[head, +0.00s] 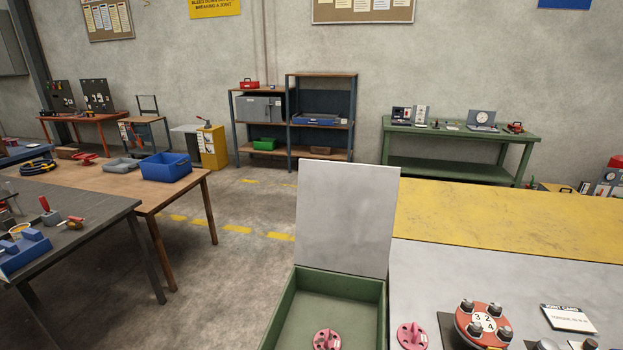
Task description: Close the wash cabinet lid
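The wash cabinet (284,309) is a green open-topped box at the bottom middle of the head view. Its lid (347,215), a flat light grey panel, stands upright at the back edge, so the cabinet is open. A red round flanged part with holes (327,340) lies inside on the cabinet floor, cut by the lower frame edge. Neither of my grippers shows in the head view.
Right of the cabinet is a grey worktop (440,268) with a yellow strip (500,222) behind it. On it are a pink-red flange (412,335), a red numbered disc with dark knobs (484,323) and a joint card (567,318). Open floor lies left of the cabinet.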

